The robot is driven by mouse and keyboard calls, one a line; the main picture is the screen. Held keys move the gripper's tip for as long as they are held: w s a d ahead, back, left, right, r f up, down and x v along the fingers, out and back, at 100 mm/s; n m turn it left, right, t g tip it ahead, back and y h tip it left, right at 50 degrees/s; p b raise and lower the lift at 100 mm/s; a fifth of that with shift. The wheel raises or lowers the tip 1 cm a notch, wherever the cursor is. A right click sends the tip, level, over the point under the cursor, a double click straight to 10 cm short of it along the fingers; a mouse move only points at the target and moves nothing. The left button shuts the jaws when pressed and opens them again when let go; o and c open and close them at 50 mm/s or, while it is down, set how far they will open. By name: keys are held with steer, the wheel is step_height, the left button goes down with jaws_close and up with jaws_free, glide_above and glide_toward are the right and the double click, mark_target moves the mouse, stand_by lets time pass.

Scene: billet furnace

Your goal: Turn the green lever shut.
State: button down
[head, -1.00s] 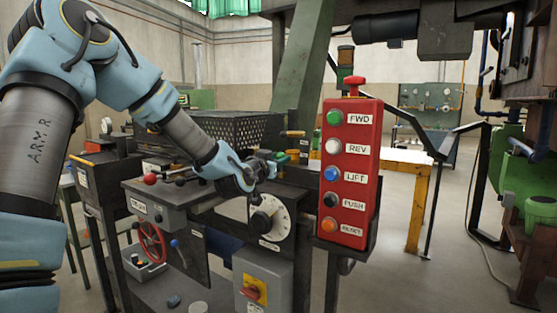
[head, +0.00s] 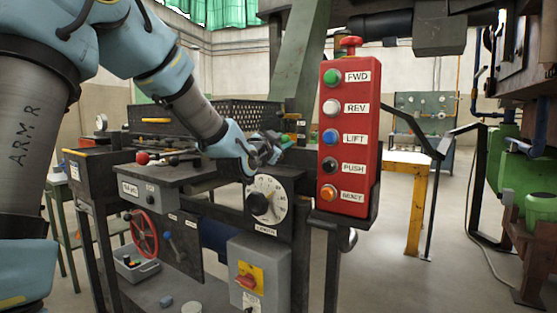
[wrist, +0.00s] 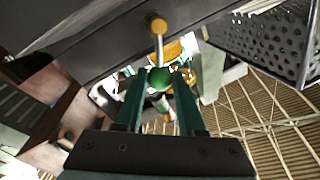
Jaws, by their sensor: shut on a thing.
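The green lever's round knob (wrist: 159,80) sits between my two teal fingers in the wrist view. My gripper (wrist: 164,92) is shut on it. In the head view my gripper (head: 276,148) is at the back edge of the machine's control panel, above the white dial and left of the red button box. The lever is mostly hidden there by the gripper, and its angle cannot be told.
The red button box (head: 347,140) stands close to the right of my gripper. Below are the white dial (head: 267,199) and a grey switch box (head: 258,275). A black perforated basket (head: 250,114) is behind. Red and black knobs (head: 143,158) sit left on the panel.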

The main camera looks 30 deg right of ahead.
mark_target(298, 152)
steer(key=f+m+b, duration=0.1)
steer(key=m+b, duration=0.1)
steer(key=b, duration=0.1)
steer(key=s+f+m+b, duration=0.1)
steer(key=m+b, duration=0.1)
steer(key=b, duration=0.2)
steer(key=s+d+m+h+b, duration=0.1)
steer(key=m+b, duration=0.1)
steer(key=b, duration=0.2)
steer(key=shift+f, duration=0.4)
steer(key=m+b, duration=0.1)
steer(key=b, duration=0.1)
steer(key=f+m+b, duration=0.1)
steer(key=m+b, duration=0.1)
steer(key=shift+s+d+m+g+h+b, duration=0.2)
steer(key=shift+m+g+h+b, duration=0.1)
steer(key=shift+g+h+b, duration=0.1)
steer(key=shift+f+m+b, duration=0.15)
steer(key=shift+m+b, duration=0.65)
steer(key=shift+b, duration=0.2)
steer(key=shift+s+g, duration=0.1)
steer(key=shift+g, duration=0.2)
steer(key=c, duration=0.5)
jaws_free()
